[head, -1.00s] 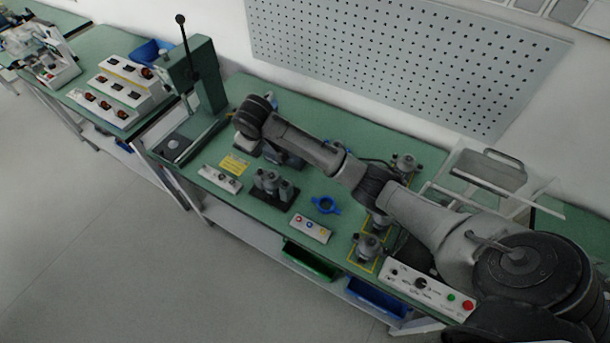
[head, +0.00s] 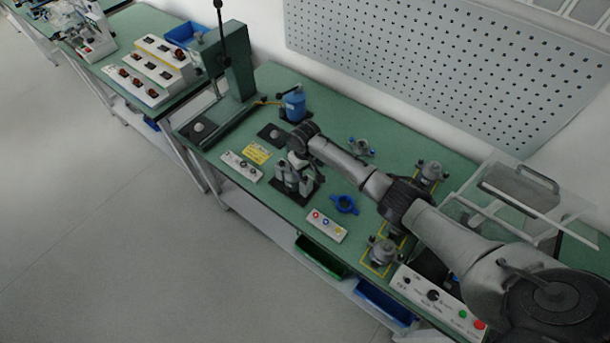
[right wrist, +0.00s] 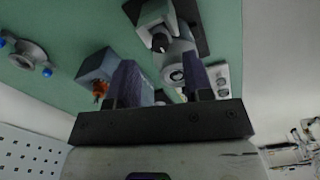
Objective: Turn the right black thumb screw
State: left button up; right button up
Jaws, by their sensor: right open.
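The clamp fixture (head: 290,178) stands on a black base plate on the green bench, with grey blocks around a grey cylinder. My right gripper (head: 298,157) is low over its back side. In the right wrist view my open fingers (right wrist: 160,70) point at the fixture, apart from each other and empty. A black thumb screw (right wrist: 160,43) shows on a grey block there, just beyond the fingertips. Another grey block (right wrist: 97,66) with an orange-brown end lies beside the left finger. A second black thumb screw cannot be made out clearly. My left gripper is out of view.
A grey end cap with blue knobs (head: 361,148) lies behind my arm.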

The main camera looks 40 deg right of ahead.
aim_at(305, 176)
jog(key=shift+f, duration=2.15)
grip_shut()
